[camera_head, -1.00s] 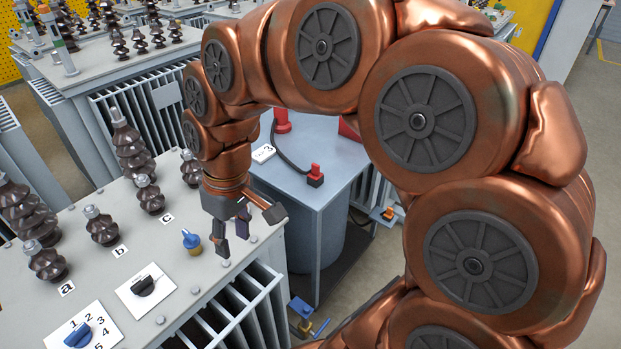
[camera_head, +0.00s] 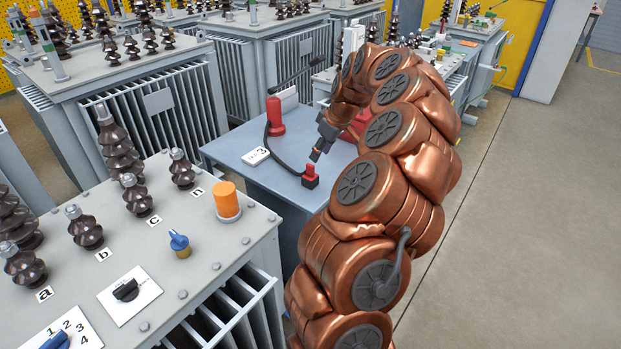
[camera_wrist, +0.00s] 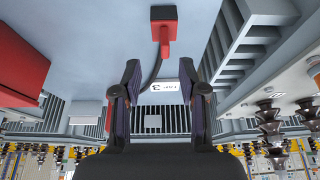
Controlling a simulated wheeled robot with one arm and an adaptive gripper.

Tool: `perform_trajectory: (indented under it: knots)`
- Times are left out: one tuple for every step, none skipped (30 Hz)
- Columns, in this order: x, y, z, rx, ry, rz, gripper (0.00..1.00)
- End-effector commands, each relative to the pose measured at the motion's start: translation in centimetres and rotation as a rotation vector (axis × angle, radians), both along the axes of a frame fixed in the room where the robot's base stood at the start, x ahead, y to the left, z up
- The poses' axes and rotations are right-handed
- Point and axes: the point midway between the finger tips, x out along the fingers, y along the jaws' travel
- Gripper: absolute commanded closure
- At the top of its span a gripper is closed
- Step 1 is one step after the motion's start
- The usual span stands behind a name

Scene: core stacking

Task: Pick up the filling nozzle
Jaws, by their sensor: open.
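The filling nozzle appears to be the small red piece with a dark base (camera_head: 311,175) at the end of a black hose, on the blue-grey table. In the wrist view the red piece (camera_wrist: 163,34) is beyond the fingertips, roughly centred between them, with the hose curving away from it. My gripper (camera_head: 317,153) is just above and beside the red piece in the head view. In the wrist view its two dark fingers (camera_wrist: 160,75) stand apart with nothing between them. Whether a finger touches the red piece is unclear.
A red cylinder (camera_head: 275,116) stands at the hose's other end, near a label marked 3 (camera_head: 256,156). A red box (camera_wrist: 22,62) is at the left in the wrist view. The transformer at left carries an orange cylinder (camera_head: 228,200), a blue valve (camera_head: 180,243) and dark insulators.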

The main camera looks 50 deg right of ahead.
Motion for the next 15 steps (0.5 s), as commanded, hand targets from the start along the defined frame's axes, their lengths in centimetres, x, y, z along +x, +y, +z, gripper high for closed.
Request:
perform_trajectory:
  knots:
    - [0.0,-0.2,-0.4,0.000,0.002,-0.003,0.58]
    - [0.0,-0.2,-0.6,0.000,0.002,-0.003,0.58]
    - [0.2,-0.2,-0.9,0.001,0.003,-0.003,0.58]
    - [0.3,-0.1,-1.2,0.001,0.003,-0.001,0.58]
    - [0.4,-0.1,-1.5,0.001,0.003,-0.001,0.58]
    - [0.6,-0.1,-1.8,0.001,0.002,-0.001,0.58]
    - [0.7,0.0,-2.1,0.000,0.002,-0.001,0.58]
    - [0.8,0.0,-2.3,0.001,0.001,-0.002,0.58]
    - [0.9,0.0,-2.5,0.001,0.001,-0.002,0.58]
    - [1.0,0.0,-2.6,0.000,0.001,-0.002,0.58]
    - [1.0,0.1,-2.7,0.001,0.002,-0.002,0.58]
    - [1.2,0.2,-2.9,0.001,0.002,-0.002,0.58]
    - [1.3,0.3,-3.1,0.001,0.003,-0.001,0.58]
    - [1.4,0.4,-3.4,0.002,0.004,-0.001,0.58]
    - [1.6,0.5,-3.8,0.003,0.004,-0.002,0.58]
